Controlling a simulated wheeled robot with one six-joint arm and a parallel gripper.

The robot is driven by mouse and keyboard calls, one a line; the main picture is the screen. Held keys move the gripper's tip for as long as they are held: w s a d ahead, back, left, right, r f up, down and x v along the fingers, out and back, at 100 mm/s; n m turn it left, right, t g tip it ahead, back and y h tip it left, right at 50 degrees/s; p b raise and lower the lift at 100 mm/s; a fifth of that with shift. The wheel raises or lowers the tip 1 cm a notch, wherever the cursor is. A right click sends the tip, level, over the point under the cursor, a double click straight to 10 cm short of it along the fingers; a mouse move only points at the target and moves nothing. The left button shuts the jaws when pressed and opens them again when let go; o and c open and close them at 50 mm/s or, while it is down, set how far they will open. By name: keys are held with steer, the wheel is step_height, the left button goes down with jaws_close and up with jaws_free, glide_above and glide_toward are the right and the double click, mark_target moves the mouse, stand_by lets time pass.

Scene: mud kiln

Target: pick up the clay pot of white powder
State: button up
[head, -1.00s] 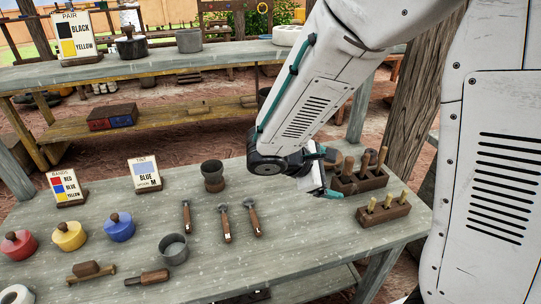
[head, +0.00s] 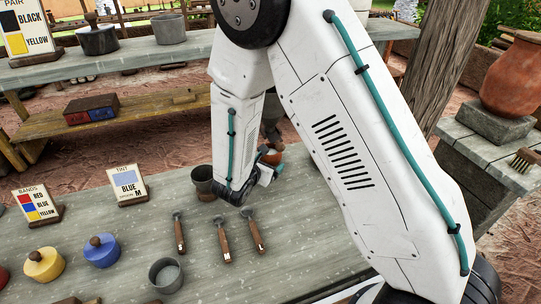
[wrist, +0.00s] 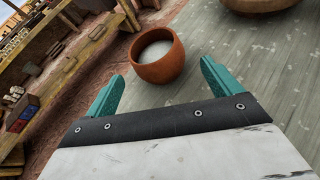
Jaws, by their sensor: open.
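The clay pot of white powder (wrist: 157,70) is a small round terracotta bowl, upright on the grey table, with white powder inside. It lies ahead of my gripper (wrist: 162,78), roughly between the lines of the two teal fingers. The fingers are open and empty, and I see no contact with the pot. In the head view, my gripper (head: 268,173) is low over the table's far edge, and an orange-brown part of the pot (head: 272,157) shows behind it, mostly hidden by my arm.
A dark cup (head: 203,180) stands just left of my gripper. A larger clay vessel (wrist: 258,4) is beyond the pot. A big jar (head: 511,75) stands right.

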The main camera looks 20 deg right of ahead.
mark_target(267, 157)
steer(key=shift+r+x, duration=0.15)
steer(key=shift+x, duration=0.9)
steer(key=shift+r+x, duration=0.15)
steer(key=shift+x, duration=0.9)
steer(key=shift+w, duration=0.15)
steer(key=c, duration=1.3)
steer(key=shift+c, duration=0.4)
steer(key=shift+r, duration=0.15)
